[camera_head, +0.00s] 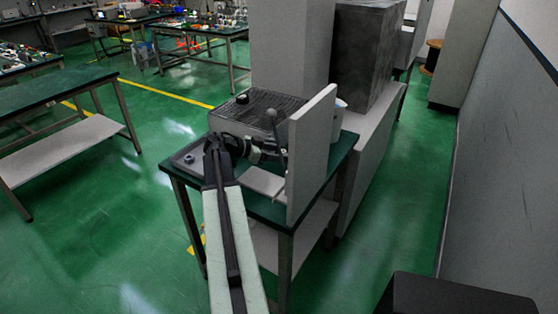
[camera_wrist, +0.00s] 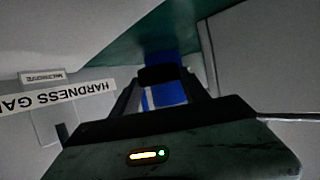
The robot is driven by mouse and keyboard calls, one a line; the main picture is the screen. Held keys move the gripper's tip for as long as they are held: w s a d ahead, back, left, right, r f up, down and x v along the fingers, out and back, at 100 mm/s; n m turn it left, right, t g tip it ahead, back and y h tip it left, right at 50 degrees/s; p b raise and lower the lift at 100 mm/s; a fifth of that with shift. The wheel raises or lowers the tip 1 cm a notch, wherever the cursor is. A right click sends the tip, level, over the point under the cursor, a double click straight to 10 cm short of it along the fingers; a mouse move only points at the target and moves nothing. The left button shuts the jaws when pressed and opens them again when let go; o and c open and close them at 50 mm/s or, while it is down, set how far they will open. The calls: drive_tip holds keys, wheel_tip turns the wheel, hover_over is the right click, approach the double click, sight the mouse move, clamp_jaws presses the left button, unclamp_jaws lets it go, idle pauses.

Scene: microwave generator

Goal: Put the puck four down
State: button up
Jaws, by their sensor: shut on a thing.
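My gripper (camera_head: 268,152) reaches over the small green-topped table, between a grey box-shaped machine and an upright white panel. In the wrist view my gripper (camera_wrist: 163,98) is shut on a blue piece with a white stripe (camera_wrist: 170,94), partly hidden by the dark fingers. I take this piece for puck four, but no number on it is readable. In the head view the held piece cannot be made out. The grey machine (camera_head: 262,106) has a dark ribbed top with a black knob. I cannot tell whether the piece touches anything below it.
The white panel (camera_head: 311,155) stands upright just right of my gripper. A thin ball-topped lever (camera_head: 277,128) rises close by. The table's green top (camera_head: 265,209) is bare near its front edge. A sign reading "HARDNESS GA" (camera_wrist: 60,98) shows upside down in the wrist view.

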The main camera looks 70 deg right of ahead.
sight(280, 166)
drive_tip(key=f+b, duration=0.3)
drive_tip(key=shift+s+d+f, duration=0.25)
drive_tip(key=shift+d+f, duration=0.1)
drive_tip(key=shift+d, duration=0.05)
drive_tip(key=shift+f+b, duration=0.2)
drive_tip(key=shift+b, duration=0.3)
drive_tip(key=shift+w+a+r, duration=0.1)
drive_tip(key=shift+w+r, duration=0.05)
drive_tip(key=shift+r, duration=0.05)
drive_tip(key=shift+w, duration=0.15)
